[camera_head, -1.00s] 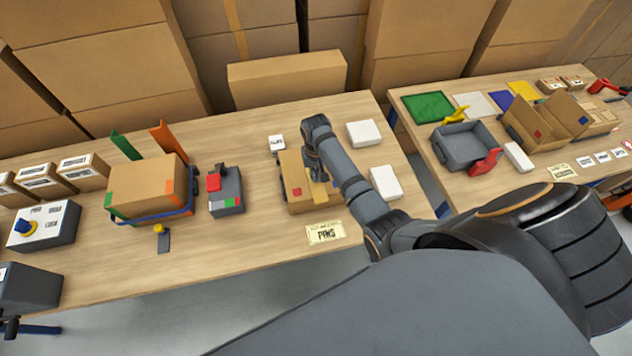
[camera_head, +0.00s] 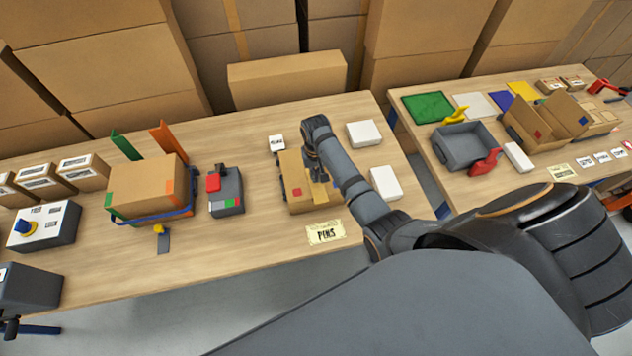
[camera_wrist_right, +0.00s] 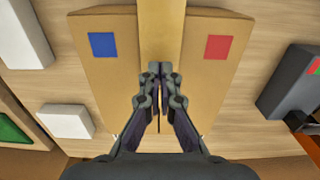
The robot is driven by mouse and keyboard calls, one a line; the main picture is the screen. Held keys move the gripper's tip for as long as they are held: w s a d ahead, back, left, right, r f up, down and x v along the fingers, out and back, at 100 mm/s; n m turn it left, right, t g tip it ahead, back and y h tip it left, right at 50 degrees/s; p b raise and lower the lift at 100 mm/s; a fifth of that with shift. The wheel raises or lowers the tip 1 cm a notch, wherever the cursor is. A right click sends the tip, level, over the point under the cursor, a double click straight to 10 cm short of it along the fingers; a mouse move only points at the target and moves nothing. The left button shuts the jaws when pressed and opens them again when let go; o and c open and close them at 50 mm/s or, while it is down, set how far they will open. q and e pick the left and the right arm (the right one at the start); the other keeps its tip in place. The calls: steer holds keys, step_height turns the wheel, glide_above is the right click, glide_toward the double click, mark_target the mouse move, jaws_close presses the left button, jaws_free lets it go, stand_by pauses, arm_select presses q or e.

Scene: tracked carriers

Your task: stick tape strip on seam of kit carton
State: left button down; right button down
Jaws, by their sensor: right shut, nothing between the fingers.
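The closed kit carton (camera_head: 294,170) lies on the near table, partly hidden by my right arm in the head view. In the right wrist view its top (camera_wrist_right: 112,72) carries a blue square on the left and a red square on the right. A tan tape strip (camera_wrist_right: 161,25) runs along the middle seam between them; its near part is hidden behind the fingers. My right gripper (camera_wrist_right: 160,78) is shut and empty, its fingertips over the strip on the seam; I cannot tell whether they touch. It also shows in the head view (camera_head: 314,172). My left gripper is not in view.
A red-and-grey device (camera_head: 226,190) and a strapped carton (camera_head: 146,185) stand left of the kit carton. White boxes (camera_head: 364,134) lie to its right, and a PINS card (camera_head: 325,233) lies in front. A second table holds a grey tray (camera_head: 465,150).

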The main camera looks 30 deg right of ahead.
steer(key=shift+f, duration=0.7)
stand_by(0.7)
stand_by(0.5)
steer(key=shift+r+p, duration=0.4)
steer(key=shift+p, duration=0.05)
steer(key=shift+f, duration=0.1)
steer(key=shift+s, duration=0.1)
steer(key=shift+s+a+p, duration=0.25)
steer(key=shift+s+p, duration=0.1)
steer(key=shift+s, duration=0.8)
steer(key=s+a, duration=0.2)
steer(key=s, duration=0.6)
steer(key=shift+s, duration=0.15)
steer(key=shift+f, duration=0.15)
